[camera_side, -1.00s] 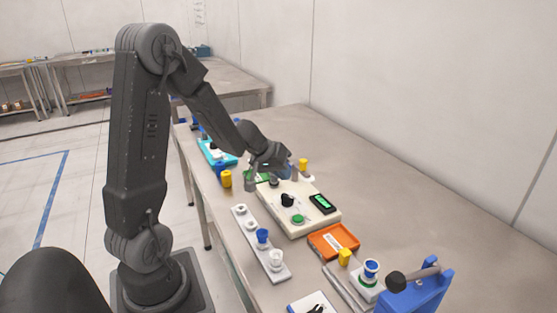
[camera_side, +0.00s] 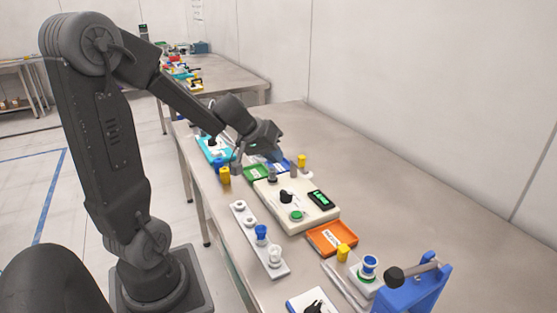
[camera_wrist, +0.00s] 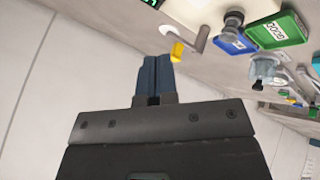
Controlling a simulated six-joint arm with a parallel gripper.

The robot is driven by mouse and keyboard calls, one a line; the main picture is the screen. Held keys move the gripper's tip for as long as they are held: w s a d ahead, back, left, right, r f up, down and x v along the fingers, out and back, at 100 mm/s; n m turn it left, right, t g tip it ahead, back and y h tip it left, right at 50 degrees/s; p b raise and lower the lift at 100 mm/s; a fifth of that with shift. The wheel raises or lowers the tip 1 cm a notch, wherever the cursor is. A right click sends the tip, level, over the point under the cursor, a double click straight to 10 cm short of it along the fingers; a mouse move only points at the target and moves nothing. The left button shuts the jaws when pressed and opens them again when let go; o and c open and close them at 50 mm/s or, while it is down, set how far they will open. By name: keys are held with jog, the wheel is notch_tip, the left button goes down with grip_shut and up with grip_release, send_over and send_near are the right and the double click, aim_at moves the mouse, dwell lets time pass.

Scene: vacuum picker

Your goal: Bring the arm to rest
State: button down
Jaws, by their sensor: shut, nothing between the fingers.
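My gripper (camera_wrist: 153,75) shows in the wrist view with its two dark fingers closed together and nothing between them. In the side view my gripper (camera_side: 279,155) is above the table, behind the white vacuum unit (camera_side: 268,193). The unit has a black knob, a green button and a small lit display (camera_side: 320,199). In the wrist view a yellow cylinder (camera_wrist: 177,51) is on the table just beyond the fingertips, seemingly apart from them.
Green (camera_side: 257,173) and blue (camera_wrist: 234,42) trays lie behind the unit. An orange tray (camera_side: 331,239), a white cup strip (camera_side: 257,236) and a blue stand (camera_side: 420,292) are nearer. The table's right side is bare.

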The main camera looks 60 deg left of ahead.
jog(key=s+d+r+m+h, duration=0.1)
jog(key=s+d+r+m, duration=0.2)
jog(key=d, duration=0.7)
jog(key=s+d+r+m+g+y, duration=0.1)
jog(key=s+d+r+m, duration=0.2)
jog(key=s+d, duration=0.6)
jog(key=shift+s+d+r+m+g+y, duration=0.2)
jog(key=shift+s+r+m+g+y, duration=0.15)
jog(key=shift+s+m, duration=0.65)
